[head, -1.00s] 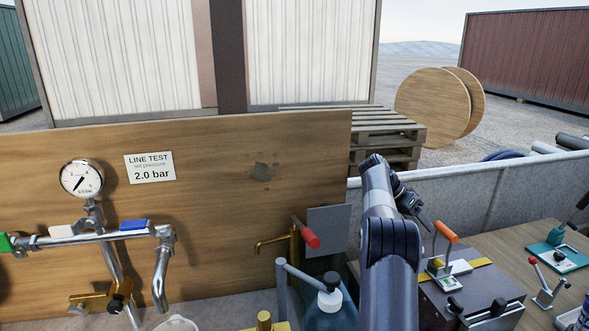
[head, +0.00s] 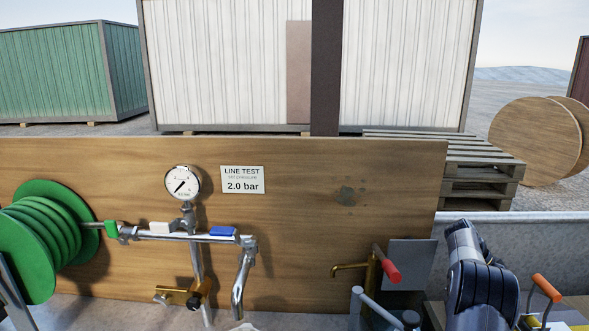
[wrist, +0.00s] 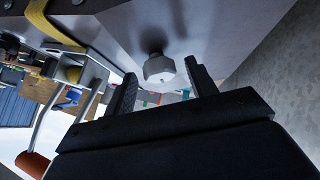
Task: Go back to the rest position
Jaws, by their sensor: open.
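My gripper (wrist: 160,78) shows in the wrist view with its two dark fingers apart and nothing held between them. A pale faceted knob (wrist: 159,70) on a grey surface shows beyond the gap between the fingers; I cannot tell how far off it is. In the head view my arm stands at the lower right, and my gripper is hidden or out of the picture there. An orange-handled clamp (head: 545,290) is just right of my arm. Its metal lever with an orange grip (wrist: 33,165) also shows at the left of the wrist view.
A wooden panel (head: 310,165) carries a gauge (head: 183,182), a pipe with a blue-handled valve (head: 223,231), and a brass tap with a red handle (head: 388,268). A green hose reel (head: 35,240) stands left. A grey low wall (head: 545,245) runs behind my arm.

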